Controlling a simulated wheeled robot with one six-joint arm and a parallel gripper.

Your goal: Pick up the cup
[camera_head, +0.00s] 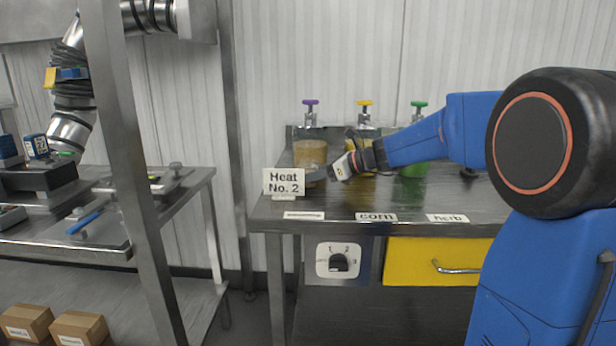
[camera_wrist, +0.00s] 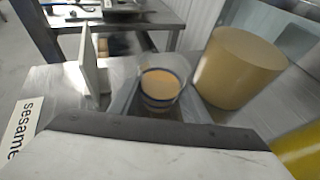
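A small clear cup with dark blue bands and tan-orange contents (camera_wrist: 162,86) stands upright in the middle of the wrist view. My gripper (camera_head: 316,176) reaches left, low over the steel counter, behind the Heat No. 2 sign. In the wrist view, grey finger surfaces lie close on both sides of the cup, so the cup is between them. Whether they touch it cannot be told. In the head view the cup is mostly hidden by the sign and my gripper.
The Heat No. 2 sign (camera_head: 284,182) stands at the counter's left end, close to my gripper. A tan dispenser (camera_head: 310,151) is just behind; a green one (camera_head: 413,165) is farther right. Labels (camera_head: 376,217) line the counter's front edge. Another steel table (camera_head: 185,190) stands left.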

